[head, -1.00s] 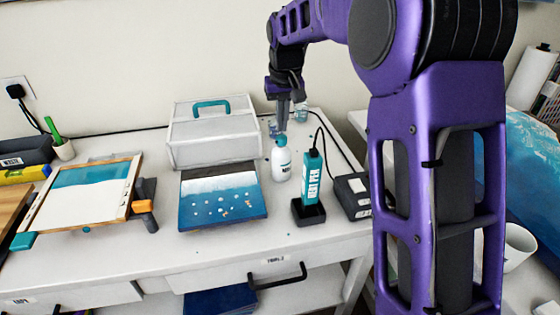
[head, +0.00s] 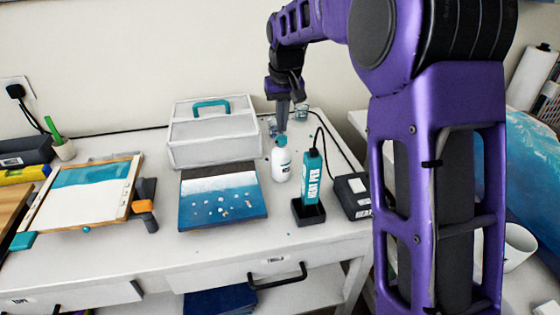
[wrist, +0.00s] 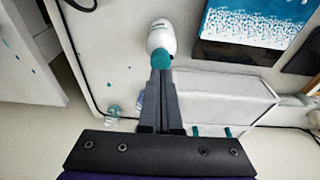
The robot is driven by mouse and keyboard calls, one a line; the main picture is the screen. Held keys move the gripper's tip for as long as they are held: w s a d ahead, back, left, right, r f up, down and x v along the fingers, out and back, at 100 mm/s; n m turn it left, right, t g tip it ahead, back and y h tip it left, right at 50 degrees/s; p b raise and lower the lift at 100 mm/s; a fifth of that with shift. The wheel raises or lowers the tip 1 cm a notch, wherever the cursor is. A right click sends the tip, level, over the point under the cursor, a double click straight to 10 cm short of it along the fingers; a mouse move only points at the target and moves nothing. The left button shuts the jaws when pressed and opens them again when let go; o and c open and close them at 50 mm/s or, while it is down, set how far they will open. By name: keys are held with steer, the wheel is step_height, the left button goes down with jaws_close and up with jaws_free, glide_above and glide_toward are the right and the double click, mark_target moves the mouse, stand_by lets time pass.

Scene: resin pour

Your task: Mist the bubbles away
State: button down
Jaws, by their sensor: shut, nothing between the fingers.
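A white mist bottle (head: 281,164) with a teal cap stands upright on the table; it also shows in the wrist view (wrist: 161,37). My gripper (head: 282,128) points down at the bottle's cap, with its fingers together and nothing between them. In the wrist view the fingertips (wrist: 161,72) overlap the teal cap; I cannot tell whether they touch it. The blue and white resin panel (head: 222,192) lies left of the bottle, with several pale bubble spots on its blue part. Its speckled surface also shows in the wrist view (wrist: 262,22).
A teal heat pen (head: 312,180) stands in a black holder right of the bottle, its cable running behind. A grey toolbox (head: 213,135) stands behind the panel. A framed screen (head: 80,195) lies at left. Small clear jars (head: 301,113) stand behind the bottle.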

steer(key=shift+f, duration=0.15)
steer(key=shift+f+b, duration=0.6)
steer(key=shift+f, duration=0.3)
steer(key=shift+r, duration=0.15)
steer(key=shift+r+p, duration=0.95)
steer(key=shift+p, duration=0.05)
steer(key=shift+f, duration=0.25)
